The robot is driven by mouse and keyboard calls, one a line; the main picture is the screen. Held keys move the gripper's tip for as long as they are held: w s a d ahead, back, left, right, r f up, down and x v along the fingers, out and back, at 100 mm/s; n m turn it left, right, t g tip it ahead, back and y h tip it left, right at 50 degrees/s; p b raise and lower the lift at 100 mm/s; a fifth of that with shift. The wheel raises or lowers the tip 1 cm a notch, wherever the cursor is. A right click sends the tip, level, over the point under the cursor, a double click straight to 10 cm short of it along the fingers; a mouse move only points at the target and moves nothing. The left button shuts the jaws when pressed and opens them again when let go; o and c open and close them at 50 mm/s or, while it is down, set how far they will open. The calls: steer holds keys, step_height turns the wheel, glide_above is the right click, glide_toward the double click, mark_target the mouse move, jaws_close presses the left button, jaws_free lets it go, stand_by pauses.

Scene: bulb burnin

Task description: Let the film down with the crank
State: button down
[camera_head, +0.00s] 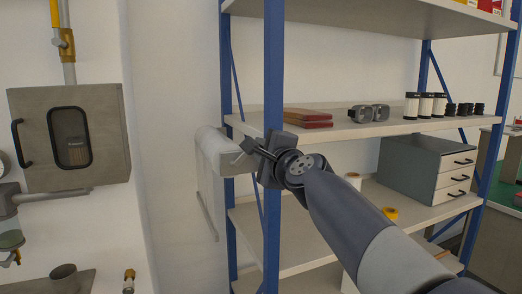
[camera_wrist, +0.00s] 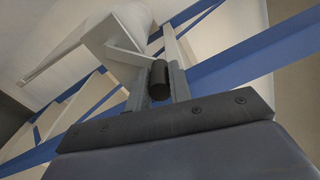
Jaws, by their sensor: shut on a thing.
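A pale roller housing (camera_head: 212,152) is mounted on the wall, left of the blue shelf post. A light sheet of film (camera_head: 207,190) hangs from it, ending in a thin slanted bar. In the wrist view, the housing (camera_wrist: 115,28) is at the upper left and the crank arm (camera_wrist: 128,54) reaches from it toward my fingers. The crank's black handle (camera_wrist: 158,82) sits between the two fingers of my gripper (camera_wrist: 157,84), which is shut on it. In the head view, my gripper (camera_head: 249,151) is at the housing's right end, and the handle is mostly hidden.
The shelf's blue front post (camera_head: 273,70) stands close beside my gripper. Shelves hold reddish-brown flat boxes (camera_head: 308,117), several small bottles and a grey drawer unit (camera_head: 412,165). A wall cabinet (camera_head: 70,135) and pipes are at the left. Bare wall lies between cabinet and housing.

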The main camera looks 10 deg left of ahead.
steer(key=c, duration=1.3)
jaws_free()
steer(key=b+v, duration=0.1)
steer(key=v, duration=0.9)
steer(key=shift+s+d, duration=0.2)
steer(key=shift+s, duration=0.15)
steer(key=shift+c, duration=0.4)
